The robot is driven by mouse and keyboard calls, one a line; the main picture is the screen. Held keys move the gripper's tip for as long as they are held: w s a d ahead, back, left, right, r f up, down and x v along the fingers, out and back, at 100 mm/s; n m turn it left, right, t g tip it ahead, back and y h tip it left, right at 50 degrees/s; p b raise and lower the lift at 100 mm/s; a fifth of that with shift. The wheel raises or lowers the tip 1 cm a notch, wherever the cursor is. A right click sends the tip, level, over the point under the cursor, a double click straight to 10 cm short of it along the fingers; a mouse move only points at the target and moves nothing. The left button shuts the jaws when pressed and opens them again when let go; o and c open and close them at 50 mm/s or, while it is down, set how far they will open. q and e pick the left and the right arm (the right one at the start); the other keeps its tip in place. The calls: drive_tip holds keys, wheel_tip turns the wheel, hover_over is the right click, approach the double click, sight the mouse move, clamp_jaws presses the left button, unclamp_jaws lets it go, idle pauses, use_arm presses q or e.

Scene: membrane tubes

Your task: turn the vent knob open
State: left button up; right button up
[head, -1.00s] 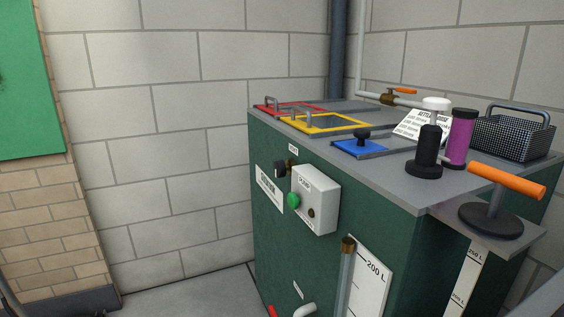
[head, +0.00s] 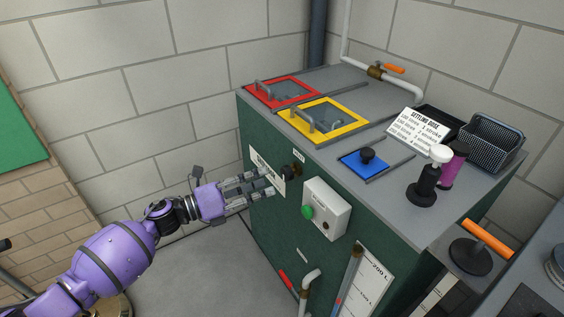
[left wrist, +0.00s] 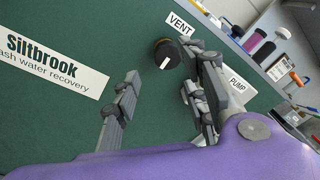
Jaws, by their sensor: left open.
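The vent knob (head: 288,173) is a small black round knob on a brass fitting, on the green front of the tank (head: 270,215). A VENT label (head: 299,156) is above it. In the left wrist view the knob (left wrist: 166,54) shows a white mark on its face, and the VENT label (left wrist: 180,24) is beside it. My left gripper (head: 265,183) is open and empty, its fingers pointing at the tank front just left of the knob. In the left wrist view the knob appears beyond the gap between the fingertips (left wrist: 165,78); contact is not visible. My right gripper is not in view.
A white pump box (head: 326,210) with a green button sticks out right of the knob. A Siltbrook sign (head: 266,170) is at its left. Pipes (head: 308,285) stand lower down. Red (head: 283,91) and yellow (head: 330,120) framed lids are on top. Floor at left is open.

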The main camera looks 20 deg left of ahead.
sight(282, 175)
use_arm(q)
drive_tip(key=x, duration=0.7)
drive_tip(key=shift+w+d+r+p, duration=0.2)
drive_tip(key=shift+w+d+p, duration=0.05)
drive_tip(key=shift+d+p, duration=0.1)
drive_tip(key=shift+c, duration=0.4)
drive_tip(key=c, duration=0.9)
